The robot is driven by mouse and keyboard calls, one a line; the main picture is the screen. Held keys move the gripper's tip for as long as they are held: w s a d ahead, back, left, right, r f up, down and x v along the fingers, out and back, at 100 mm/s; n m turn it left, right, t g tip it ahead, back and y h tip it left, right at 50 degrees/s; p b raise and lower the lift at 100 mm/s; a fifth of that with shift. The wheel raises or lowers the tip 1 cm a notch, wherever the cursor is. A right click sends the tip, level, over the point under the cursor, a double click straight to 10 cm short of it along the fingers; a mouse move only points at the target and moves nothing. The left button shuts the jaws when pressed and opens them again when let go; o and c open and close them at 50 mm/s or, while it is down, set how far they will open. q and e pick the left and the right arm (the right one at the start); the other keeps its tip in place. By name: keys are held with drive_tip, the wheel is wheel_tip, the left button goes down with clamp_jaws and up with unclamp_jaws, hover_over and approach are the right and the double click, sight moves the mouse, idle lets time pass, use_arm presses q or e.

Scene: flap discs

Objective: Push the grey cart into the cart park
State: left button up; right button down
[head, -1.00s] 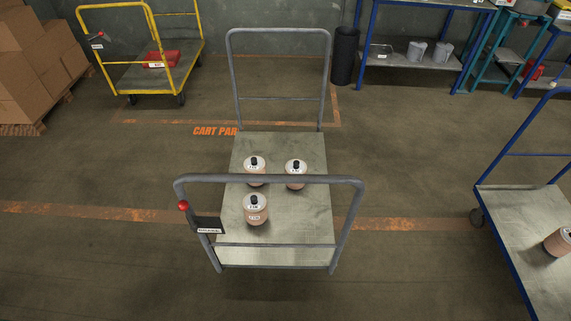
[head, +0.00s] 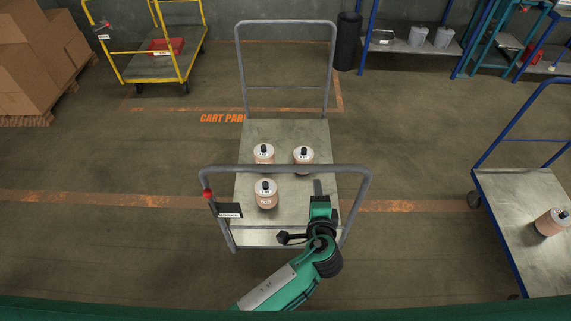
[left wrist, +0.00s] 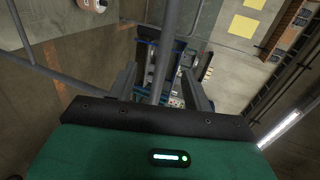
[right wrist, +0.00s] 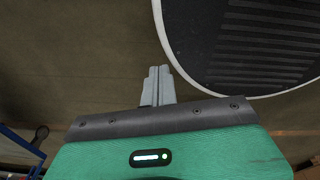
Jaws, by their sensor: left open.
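The grey cart (head: 286,226) stands in the middle of the head view, its far end at the cart park's near line. Three orange-and-white flap-disc containers with black tops (head: 265,194) stand on its deck. The cart park (head: 340,95) is an orange floor outline beyond, its lettering partly hidden by the cart. My left gripper (head: 319,188) is at the cart's near handle, towards its right end. In the left wrist view a grey handle bar (left wrist: 170,45) runs between its open fingers (left wrist: 160,72); contact is unclear. My right gripper (right wrist: 158,78) is shut and empty, low above the floor.
A yellow cart (head: 150,68) with a red box stands at the back left, near stacked cartons (head: 38,60). A black bin (head: 347,42) and blue shelving (head: 410,45) stand at the back. A blue cart (head: 515,210) is at the right, with clear floor between.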

sight(314, 170)
use_arm(q)
drive_tip(key=b+x, duration=0.1)
drive_tip(key=x, duration=0.2)
drive_tip(key=b+x, duration=0.2)
drive_tip(key=x, duration=0.2)
drive_tip(key=r+b+x, duration=0.1)
drive_tip(key=b+x, duration=0.1)
drive_tip(key=x, duration=0.2)
drive_tip(key=shift+w+f, duration=0.1)
drive_tip(key=shift+w, duration=0.25)
clamp_jaws()
drive_tip(key=shift+d, duration=0.1)
idle(1.2)
